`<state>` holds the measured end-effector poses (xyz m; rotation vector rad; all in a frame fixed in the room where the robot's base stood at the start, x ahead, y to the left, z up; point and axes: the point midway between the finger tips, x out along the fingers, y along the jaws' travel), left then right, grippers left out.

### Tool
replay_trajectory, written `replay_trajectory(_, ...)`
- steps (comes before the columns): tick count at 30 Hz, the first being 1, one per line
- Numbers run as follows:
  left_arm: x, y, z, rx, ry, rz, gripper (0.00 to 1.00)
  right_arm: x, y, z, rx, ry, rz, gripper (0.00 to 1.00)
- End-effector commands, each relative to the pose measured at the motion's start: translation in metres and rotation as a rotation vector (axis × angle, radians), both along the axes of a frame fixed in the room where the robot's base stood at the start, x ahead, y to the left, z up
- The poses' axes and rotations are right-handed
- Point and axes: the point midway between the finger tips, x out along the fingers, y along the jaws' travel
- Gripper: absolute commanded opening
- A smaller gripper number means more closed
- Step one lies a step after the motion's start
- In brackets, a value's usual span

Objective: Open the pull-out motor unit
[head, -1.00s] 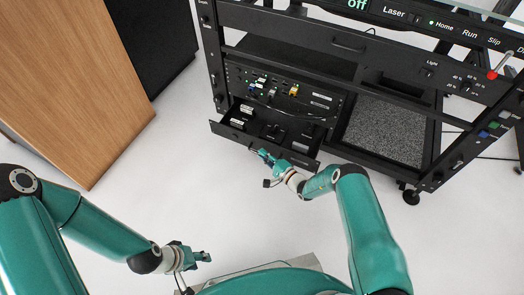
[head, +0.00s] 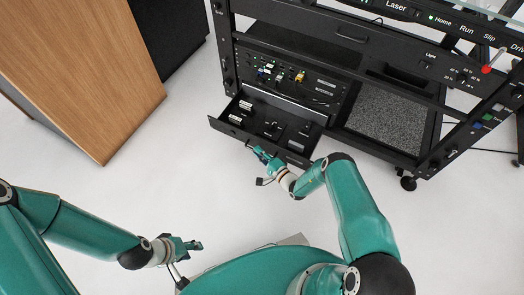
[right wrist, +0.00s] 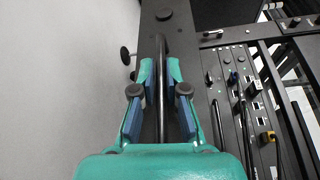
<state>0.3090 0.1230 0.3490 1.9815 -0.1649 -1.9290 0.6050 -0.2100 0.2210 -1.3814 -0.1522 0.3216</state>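The pull-out motor unit (head: 283,137) is a black drawer low in the black rack, and it stands out from the rack with its interior visible from above. Its front panel (head: 236,131) shows at the drawer's near side. In the right wrist view its dark bar handle (right wrist: 161,60) runs between my right gripper's fingers (right wrist: 160,100). My right gripper (head: 256,152) is at the front panel in the head view. Whether both fingers press on the handle is unclear. My left gripper (head: 198,245) is far from the drawer, above the floor; its finger opening is too small to judge.
The rack has a cable panel (head: 300,82) above the drawer and a grey speckled plate (head: 388,118) to its right. A wooden cabinet (head: 85,75) stands at the left. The white floor (head: 190,170) in front of the rack is clear.

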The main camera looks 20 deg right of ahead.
Motion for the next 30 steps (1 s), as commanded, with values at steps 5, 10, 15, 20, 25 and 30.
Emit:
replay_trajectory(5,0.0,0.0,0.0,0.0,0.0,0.0,0.4,-0.002,0.002,-0.002,0.002,0.004,0.002,0.35)
replay_trajectory(10,0.0,0.0,0.0,0.0,0.0,0.0,0.4,-0.001,-0.001,-0.001,0.002,0.002,-0.003,0.35)
replay_trajectory(15,0.0,0.0,0.001,0.0,0.0,0.0,0.4,-0.005,-0.004,0.0,0.002,0.002,-0.005,0.35)
replay_trajectory(20,0.0,0.0,0.001,0.0,0.0,0.0,0.4,-0.021,-0.01,0.0,0.004,0.005,-0.008,0.35)
replay_trajectory(25,0.0,0.0,0.001,0.0,0.0,0.0,0.4,-0.052,-0.021,0.002,0.005,0.006,-0.009,0.35)
replay_trajectory(30,0.0,0.0,0.001,0.0,0.0,0.0,0.4,-0.084,-0.03,0.005,0.005,0.005,-0.008,0.35)
